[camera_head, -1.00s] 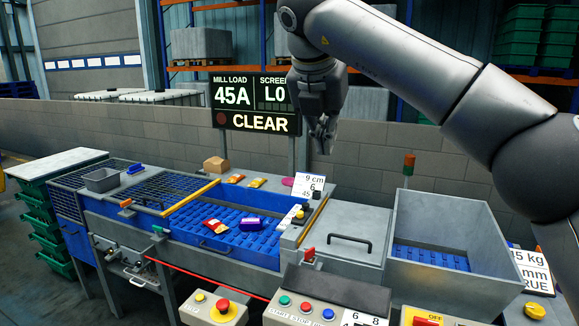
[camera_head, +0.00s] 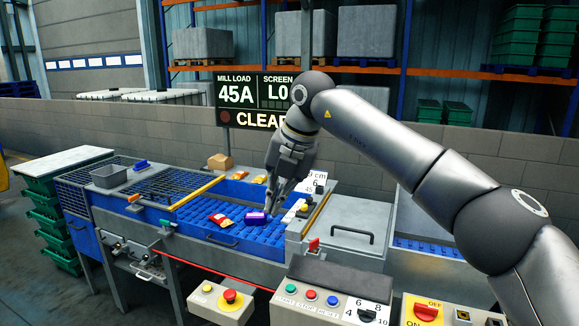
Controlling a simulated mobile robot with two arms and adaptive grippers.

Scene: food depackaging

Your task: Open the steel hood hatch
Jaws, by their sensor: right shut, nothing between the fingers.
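The steel hood hatch (camera_head: 362,211) is a flat grey lid right of the blue conveyor. It lies closed, with a black bar handle (camera_head: 352,233) near its front edge. My right gripper (camera_head: 271,206) is shut and empty. It points down, left of the hatch and apart from its handle, and appears over the right end of the conveyor, beside a purple package (camera_head: 255,218). How high it hangs above the belt is hard to tell. My left gripper is not in view.
A red lever (camera_head: 314,244) stands at the hatch's front left corner. A control box with buttons (camera_head: 309,298) stands in front. A display (camera_head: 252,101) reading CLEAR stands behind.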

